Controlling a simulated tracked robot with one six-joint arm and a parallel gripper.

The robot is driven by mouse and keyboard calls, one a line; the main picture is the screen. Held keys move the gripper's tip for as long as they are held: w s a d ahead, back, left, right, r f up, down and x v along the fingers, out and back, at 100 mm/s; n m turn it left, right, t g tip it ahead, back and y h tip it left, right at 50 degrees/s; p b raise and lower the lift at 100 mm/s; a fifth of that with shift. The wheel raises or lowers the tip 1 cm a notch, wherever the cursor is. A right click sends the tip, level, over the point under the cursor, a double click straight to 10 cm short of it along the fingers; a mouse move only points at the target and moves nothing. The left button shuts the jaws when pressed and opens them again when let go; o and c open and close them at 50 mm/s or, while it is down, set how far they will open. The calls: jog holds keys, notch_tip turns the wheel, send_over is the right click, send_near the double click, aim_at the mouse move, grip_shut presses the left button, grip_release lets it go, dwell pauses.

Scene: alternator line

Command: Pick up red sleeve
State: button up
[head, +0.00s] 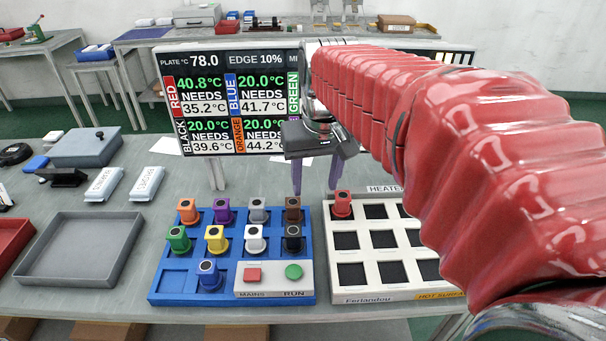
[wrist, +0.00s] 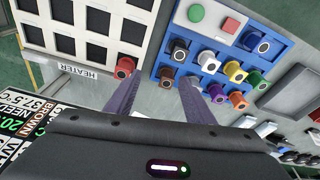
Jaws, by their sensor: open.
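The red sleeve (head: 342,204) stands in the back-left square of the white heater tray (head: 391,295). In the wrist view the red sleeve (wrist: 126,66) is just beyond the tip of one finger, at the tray's corner. My gripper (head: 316,178) is open and empty, with its two purple fingers apart, above and behind the gap between the blue rack and the heater tray. In the wrist view my gripper (wrist: 157,82) has the red sleeve near its left finger and the blue rack's sleeves near its right finger. The rest of the heater's squares that show are empty.
The blue rack (head: 168,298) left of the heater holds several coloured sleeves and a panel with red and green buttons (head: 293,271). A display screen (head: 238,100) stands behind. A grey tray (head: 80,250) lies at the left. The heater is marked hot surface.

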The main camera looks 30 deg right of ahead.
aim_at(343, 194)
jog(key=w+d+f+m+g, duration=0.1)
jog(key=w+d, duration=0.4)
jog(key=d, duration=0.6)
jog(key=shift+w+f+m+g+y, duration=0.2)
jog(key=shift+m+g+y, duration=0.1)
jog(key=shift+m+g, duration=0.35)
jog(key=shift+f, duration=0.1)
jog(key=shift+f, duration=4.25)
jog(key=shift+f, duration=0.1)
jog(key=shift+d+f, duration=0.1)
jog(key=shift+f, duration=2.4)
jog(key=shift+c, duration=0.3)
